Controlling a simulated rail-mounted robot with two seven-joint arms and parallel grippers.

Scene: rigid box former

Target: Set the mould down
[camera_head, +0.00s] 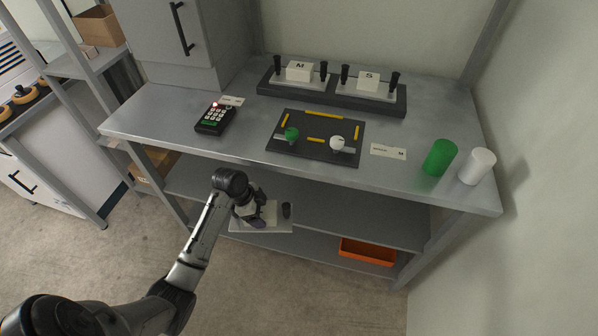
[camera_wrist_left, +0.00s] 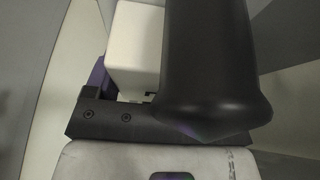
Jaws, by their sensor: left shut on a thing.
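My left gripper (camera_head: 245,210) is shut on a mould, in front of the bench and below its top edge. The mould has a pale plate (camera_head: 262,226), a white block (camera_head: 270,212) and a black handle (camera_head: 286,210) on its right side. The gripper covers its left part. In the left wrist view a large black handle (camera_wrist_left: 208,60) stands close to the camera, with the white block (camera_wrist_left: 135,45) behind it. The fingertips' hold is mostly hidden there. My right gripper is out of view.
The bench top (camera_head: 240,140) bears a dark mat (camera_head: 300,151) with yellow marks, a green knob (camera_head: 291,134) and a white knob (camera_head: 337,143). Behind is a rack (camera_head: 330,96) with moulds M and S. A keypad (camera_head: 214,119), green cup (camera_head: 439,158) and white cup (camera_head: 477,166) stand around.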

